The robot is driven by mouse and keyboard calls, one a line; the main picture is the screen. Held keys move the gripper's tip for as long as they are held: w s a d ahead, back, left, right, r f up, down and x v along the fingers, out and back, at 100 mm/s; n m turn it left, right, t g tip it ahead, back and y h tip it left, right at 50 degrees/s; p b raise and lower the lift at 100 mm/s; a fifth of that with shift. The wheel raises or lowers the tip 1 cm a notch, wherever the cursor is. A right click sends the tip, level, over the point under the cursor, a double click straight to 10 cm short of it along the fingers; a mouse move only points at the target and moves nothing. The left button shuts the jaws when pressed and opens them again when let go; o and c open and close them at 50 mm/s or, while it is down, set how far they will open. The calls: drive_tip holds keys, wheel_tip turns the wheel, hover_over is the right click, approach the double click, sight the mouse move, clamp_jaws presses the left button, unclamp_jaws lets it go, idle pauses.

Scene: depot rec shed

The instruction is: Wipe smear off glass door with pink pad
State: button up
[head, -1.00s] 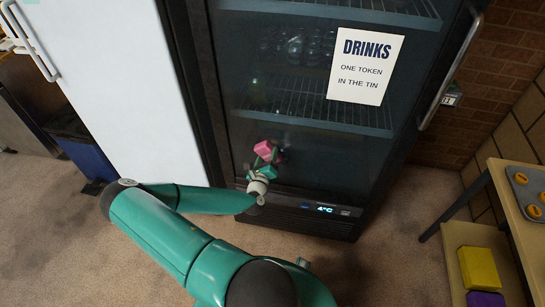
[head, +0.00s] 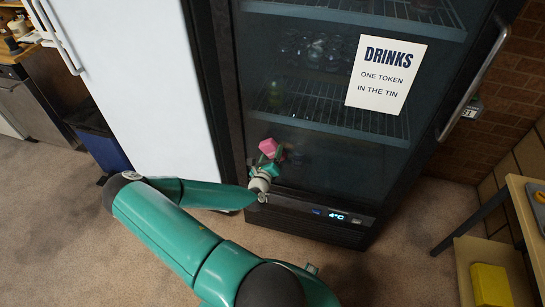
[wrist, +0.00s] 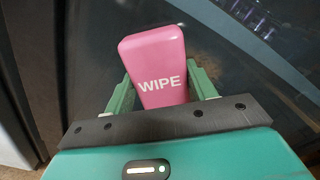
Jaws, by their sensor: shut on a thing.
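The pink pad (head: 269,147), marked WIPE, is held in my gripper (head: 272,158). In the wrist view the pad (wrist: 157,66) sits between the two green fingers of my gripper (wrist: 160,85), which are shut on its sides. The glass door (head: 320,130) of the drinks fridge stands in front, and the pad is at its lower left part. I cannot tell whether the pad touches the glass. I cannot make out a smear on the glass in either view.
A DRINKS sign (head: 386,74) is on the door's upper right, beside a long handle (head: 477,82). A white cabinet (head: 135,80) stands left of the fridge. A wooden table (head: 530,215) with a yellow block (head: 490,284) on its lower shelf is at right. Carpet lies in front.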

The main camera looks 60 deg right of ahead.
sight(301, 150)
drive_tip(key=shift+d+r, duration=0.1)
drive_tip(key=shift+r, duration=0.65)
drive_tip(key=shift+s+d+f, duration=0.1)
drive_tip(key=shift+s+d, duration=0.05)
drive_tip(key=shift+s, duration=1.9)
drive_tip(key=shift+s+d, duration=0.25)
drive_tip(key=shift+s, duration=0.65)
drive_tip(key=shift+s+d, duration=0.2)
drive_tip(key=shift+s, duration=0.7)
drive_tip(key=shift+s+d, duration=0.2)
drive_tip(key=shift+s, duration=1.65)
drive_tip(key=shift+d, duration=0.1)
drive_tip(key=shift+w, duration=0.1)
drive_tip(key=shift+w, duration=0.5)
drive_tip(key=shift+w+a, duration=0.3)
drive_tip(key=shift+w, duration=1.4)
drive_tip(key=shift+w+a, duration=0.3)
drive_tip(key=shift+w, duration=1.4)
drive_tip(key=shift+w+a, duration=0.3)
drive_tip(key=shift+w, duration=1.4)
